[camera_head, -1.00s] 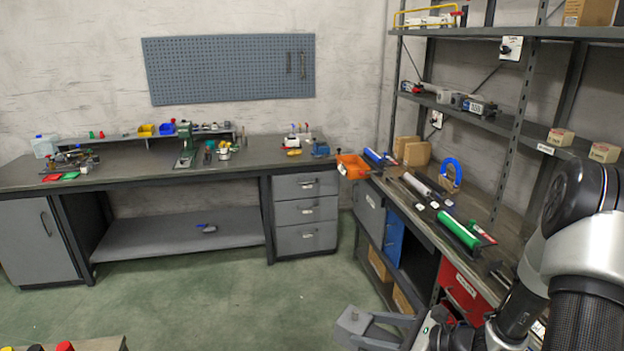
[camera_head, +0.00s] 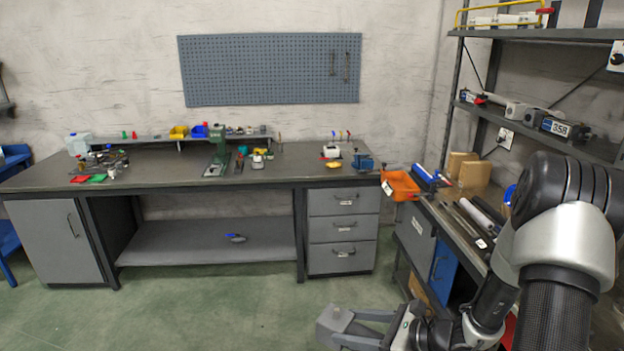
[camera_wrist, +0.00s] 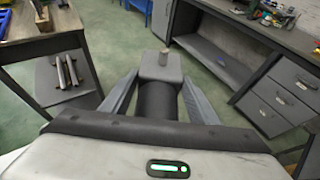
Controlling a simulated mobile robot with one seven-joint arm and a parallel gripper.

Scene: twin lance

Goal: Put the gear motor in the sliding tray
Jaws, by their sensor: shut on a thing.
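My gripper (camera_wrist: 152,98) is shut on the gear motor, a grey block with a dark cylindrical body and a short shaft stub (camera_wrist: 161,72). The motor sits between the two fingers. In the head view, the motor (camera_head: 334,322) shows at the bottom, held in the air over the floor. In the wrist view, a grey tray-like surface (camera_wrist: 45,82) sticks out below a wooden-topped table at the left, with several slim metal pieces on it. I cannot tell whether it is the sliding tray. My gripper is apart from it.
A long workbench (camera_head: 150,178) with drawers (camera_head: 344,228) and tools runs along the back wall. A side bench with an orange bin (camera_head: 400,186) and shelving (camera_head: 560,128) stands at the right. The green floor (camera_head: 200,310) in front is open. A blue stand (camera_head: 10,235) shows far left.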

